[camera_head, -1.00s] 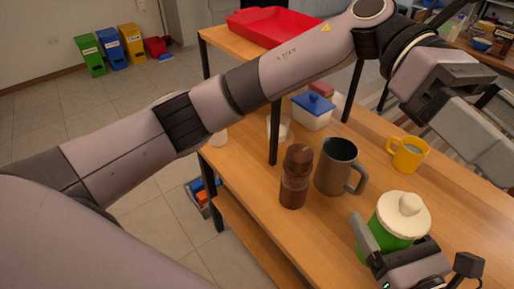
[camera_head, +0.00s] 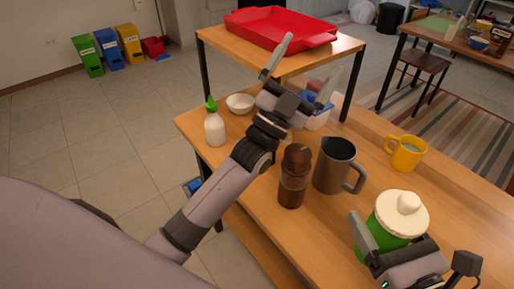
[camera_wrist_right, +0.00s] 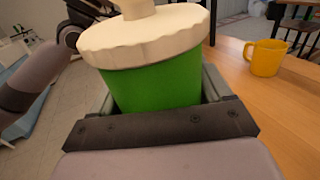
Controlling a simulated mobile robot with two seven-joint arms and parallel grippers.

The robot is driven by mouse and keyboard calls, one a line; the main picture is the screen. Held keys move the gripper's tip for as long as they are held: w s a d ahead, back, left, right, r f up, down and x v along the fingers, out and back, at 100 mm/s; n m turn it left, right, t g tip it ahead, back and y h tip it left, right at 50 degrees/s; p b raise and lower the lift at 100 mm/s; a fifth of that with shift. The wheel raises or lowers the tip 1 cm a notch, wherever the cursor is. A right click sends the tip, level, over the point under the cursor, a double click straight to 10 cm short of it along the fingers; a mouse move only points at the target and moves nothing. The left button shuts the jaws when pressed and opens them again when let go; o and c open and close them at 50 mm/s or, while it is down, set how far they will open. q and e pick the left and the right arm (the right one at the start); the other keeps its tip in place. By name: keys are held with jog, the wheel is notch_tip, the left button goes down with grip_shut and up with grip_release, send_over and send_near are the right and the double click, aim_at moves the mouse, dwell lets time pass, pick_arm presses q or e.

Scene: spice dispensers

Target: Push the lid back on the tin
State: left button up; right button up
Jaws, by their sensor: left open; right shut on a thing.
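The green tin (camera_head: 371,238) is at the lower right of the head view, with a cream, scalloped lid (camera_head: 402,214) topped by a round knob. In the right wrist view the lid (camera_wrist_right: 145,38) sits on top of the tin (camera_wrist_right: 155,82); I cannot tell whether it is fully seated. My right gripper (camera_head: 388,246) is shut around the tin's sides, below the lid. My left gripper (camera_head: 312,56) is open and empty, raised in front of the red tray's shelf, well away from the tin.
A yellow mug (camera_head: 405,153), grey pitcher (camera_head: 333,166) and brown grinder (camera_head: 293,180) stand on the table behind and left of the tin. A white bottle with green cap (camera_head: 214,128) and white bowl (camera_head: 240,103) are farther left. The red tray (camera_head: 270,28) is on the raised shelf.

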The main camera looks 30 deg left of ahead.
pick_arm(q)
jog(key=s+a+f+n+g+y, duration=0.1)
jog(key=a+f+n+g+y, duration=0.1)
jog(key=a+f+n+y, duration=0.45)
jog(key=a+f+n+g+y, duration=0.2)
jog(key=a+f+n+y, duration=0.15)
jog(key=f, duration=0.65)
jog(key=s+a+f+n+g, duration=0.3)
jog(key=s+a+f, duration=0.15)
jog(key=f, duration=0.25)
jog(key=s+a+f+n+g, duration=0.2)
jog(key=s+a+f+g, duration=0.15)
jog(key=s+f, duration=0.35)
jog(key=s+d+f+m+g+h, duration=0.2)
jog(key=s+d+f+m+g, duration=0.2)
jog(key=s+d+f, duration=0.6)
jog(key=shift+s+d+f+m, duration=0.25)
jog(key=shift+s+d, duration=0.3)
jog(key=shift+d, duration=0.4)
jog(key=shift+g, duration=0.25)
pick_arm(e)
jog(key=shift+w+r, duration=0.1)
